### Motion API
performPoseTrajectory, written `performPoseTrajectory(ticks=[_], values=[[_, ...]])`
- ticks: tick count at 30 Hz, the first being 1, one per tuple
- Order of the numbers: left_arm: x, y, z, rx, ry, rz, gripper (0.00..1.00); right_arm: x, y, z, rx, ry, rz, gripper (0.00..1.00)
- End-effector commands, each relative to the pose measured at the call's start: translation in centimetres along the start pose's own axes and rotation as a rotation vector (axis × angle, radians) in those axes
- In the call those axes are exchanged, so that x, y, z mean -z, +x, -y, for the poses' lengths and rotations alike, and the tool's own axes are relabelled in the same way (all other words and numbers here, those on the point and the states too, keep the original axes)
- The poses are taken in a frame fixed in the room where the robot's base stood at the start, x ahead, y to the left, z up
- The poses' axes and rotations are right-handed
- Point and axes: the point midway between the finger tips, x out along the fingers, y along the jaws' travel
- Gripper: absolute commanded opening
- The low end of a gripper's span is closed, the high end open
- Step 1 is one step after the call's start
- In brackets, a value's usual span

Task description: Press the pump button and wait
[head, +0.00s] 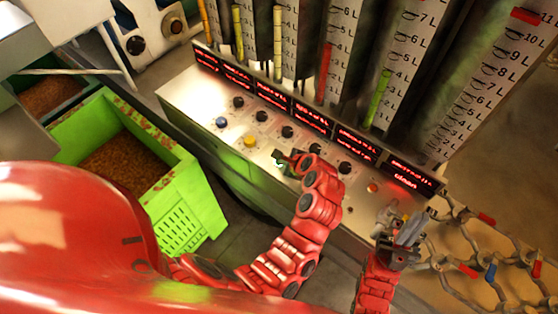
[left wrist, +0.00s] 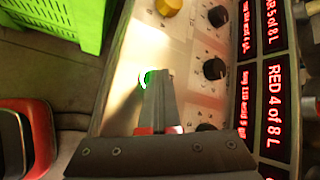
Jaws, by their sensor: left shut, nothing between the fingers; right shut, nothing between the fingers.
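The control panel (head: 190,95) holds a row of knobs and buttons. A round button with a glowing green and white rim (left wrist: 147,78) shows in the left wrist view, partly covered by my left gripper (left wrist: 160,75). The fingers are shut and empty, with the tips over or against this button; I cannot tell if it is pressed. In the head view my left gripper (head: 281,157) is low over the panel's front part. No readable label marks the pump button. My right gripper (head: 408,232) is shut and empty near the panel's right end.
A yellow knob (head: 250,141), a blue knob (head: 221,122) and several black knobs line the panel. Red displays (head: 415,176) and tall scaled tubes (head: 340,50) stand behind. A green crate (head: 180,200) is at left. A grey pipe frame (head: 505,245) is at right.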

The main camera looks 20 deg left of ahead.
Motion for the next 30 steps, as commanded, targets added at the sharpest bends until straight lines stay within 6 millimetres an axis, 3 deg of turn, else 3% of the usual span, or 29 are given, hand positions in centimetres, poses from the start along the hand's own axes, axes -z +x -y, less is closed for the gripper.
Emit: performPoseTrajectory(ticks=[7, 18, 30], values=[[0.0, -0.1, 0.0, -0.001, 0.001, -0.001, 0.0, 0.0, 0.2, 0.0, 0.0, 0.0, 0.0, 0.0], [-0.8, -1.2, 0.8, -0.002, 0.001, -0.001, 0.0, 0.4, 2.1, -0.1, 0.0, 0.0, 0.0, 0.0], [-0.8, -1.2, 0.8, -0.001, 0.0, -0.001, 0.0, 0.4, 2.2, -0.1, 0.0, 0.0, 0.0, 0.0]])
